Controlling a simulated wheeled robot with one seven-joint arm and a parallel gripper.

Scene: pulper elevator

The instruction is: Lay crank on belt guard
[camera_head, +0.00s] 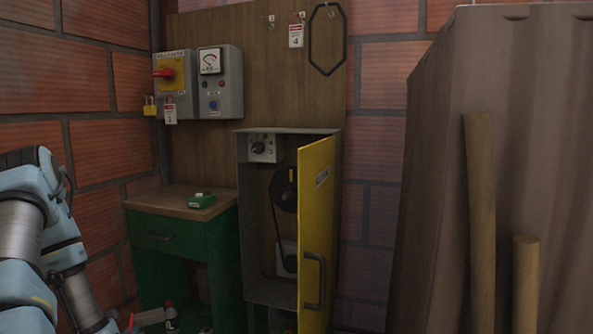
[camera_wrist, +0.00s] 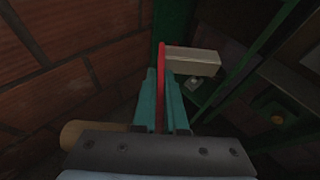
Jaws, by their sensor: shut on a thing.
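My gripper (camera_wrist: 161,74) is shut on the crank, a thin red bar (camera_wrist: 162,58) standing between the two teal fingers. A pale block-shaped grip (camera_wrist: 193,63) sticks out to the right of the bar. In the head view the crank's pale grip (camera_head: 151,318) shows low at the bottom edge, and the fingers are mostly out of frame. The belt guard appears to be the grey box (camera_head: 247,215) with a yellow door (camera_head: 314,240), standing open. A belt and dark pulley show inside. The crank is below and left of it, apart.
A green cabinet with a wooden top (camera_head: 150,200) stands left of the box, with a small green item (camera_head: 202,200) on it. Control boxes (camera_head: 222,82) hang above. A dark bottle with a red cap (camera_head: 171,318) stands low beside the crank. Sacking (camera_head: 520,120) and wooden posts fill the right.

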